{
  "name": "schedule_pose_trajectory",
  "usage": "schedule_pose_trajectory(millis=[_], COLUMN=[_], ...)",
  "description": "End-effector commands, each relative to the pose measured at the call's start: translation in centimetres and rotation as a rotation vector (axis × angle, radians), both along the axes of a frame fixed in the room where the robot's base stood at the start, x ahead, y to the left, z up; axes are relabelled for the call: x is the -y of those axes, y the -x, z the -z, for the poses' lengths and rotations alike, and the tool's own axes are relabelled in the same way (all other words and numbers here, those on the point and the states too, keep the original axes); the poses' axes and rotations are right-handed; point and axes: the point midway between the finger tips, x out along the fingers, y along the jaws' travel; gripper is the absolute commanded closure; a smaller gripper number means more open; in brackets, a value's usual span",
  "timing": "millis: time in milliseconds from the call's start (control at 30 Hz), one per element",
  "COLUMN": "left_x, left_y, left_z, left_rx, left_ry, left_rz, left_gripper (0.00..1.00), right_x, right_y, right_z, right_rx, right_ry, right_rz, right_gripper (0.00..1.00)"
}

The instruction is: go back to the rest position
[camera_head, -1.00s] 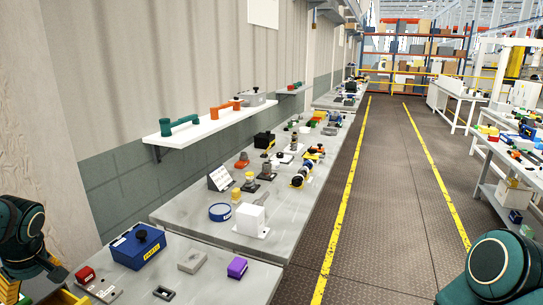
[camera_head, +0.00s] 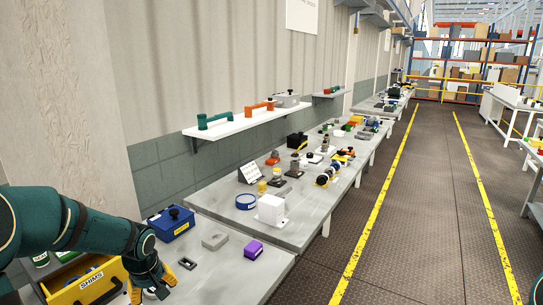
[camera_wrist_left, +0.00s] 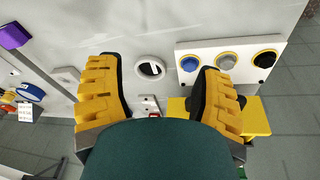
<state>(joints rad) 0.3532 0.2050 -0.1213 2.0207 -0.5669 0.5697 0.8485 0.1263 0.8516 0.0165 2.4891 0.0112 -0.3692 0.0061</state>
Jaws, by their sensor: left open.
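My left gripper (camera_head: 161,279) has yellow-padded fingers and hangs over the near grey bench at the lower left of the head view. In the left wrist view the gripper (camera_wrist_left: 158,92) shows its two fingers wide apart, with nothing held between them. Below and beyond the fingers are a round white ring with a dark centre (camera_wrist_left: 150,70) and a small white piece with a red part (camera_wrist_left: 151,106). My right gripper is not in view.
A yellow SHIMS bin (camera_head: 90,284) stands left of the gripper. A blue box (camera_head: 170,224), grey block (camera_head: 215,241) and purple block (camera_head: 253,249) are on the bench. The wrist view shows a white panel with three round parts (camera_wrist_left: 230,49). The aisle (camera_head: 430,200) is clear.

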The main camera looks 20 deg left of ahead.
Motion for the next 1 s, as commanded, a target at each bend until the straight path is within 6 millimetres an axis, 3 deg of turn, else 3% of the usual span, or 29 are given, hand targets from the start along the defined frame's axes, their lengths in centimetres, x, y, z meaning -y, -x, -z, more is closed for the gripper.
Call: schedule_pose_trajectory(millis=[33, 100, 267, 400, 500, 600, 700, 1000], left_x=[2.8, 6.6, 15.7, 23.2, 27.7, 30.8, 32.3, 33.1], left_y=[-0.6, -1.2, -0.8, 1.7, 4.4, 7.1, 9.0, 10.0], left_z=[2.4, 5.2, 11.4, 16.1, 18.8, 20.7, 21.7, 22.2], left_rx=[-0.005, 0.001, 0.023, 0.037, 0.044, 0.044, 0.043, 0.045], left_ry=[0.041, 0.094, 0.206, 0.279, 0.308, 0.314, 0.308, 0.299], left_rz=[0.073, 0.172, 0.381, 0.539, 0.635, 0.71, 0.762, 0.79], left_gripper=[0.33, 0.33, 0.33, 0.33, 0.33, 0.33, 0.33, 0.33], right_x=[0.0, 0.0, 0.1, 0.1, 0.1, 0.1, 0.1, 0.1], right_y=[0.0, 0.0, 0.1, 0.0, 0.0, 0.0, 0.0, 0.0], right_z=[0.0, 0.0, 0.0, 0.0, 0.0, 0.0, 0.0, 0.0], right_rx=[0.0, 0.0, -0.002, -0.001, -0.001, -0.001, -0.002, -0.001], right_ry=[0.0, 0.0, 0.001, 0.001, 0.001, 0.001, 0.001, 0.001], right_rz=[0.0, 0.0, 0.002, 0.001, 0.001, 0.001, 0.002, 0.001], right_gripper=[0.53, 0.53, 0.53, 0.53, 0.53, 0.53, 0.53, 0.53])
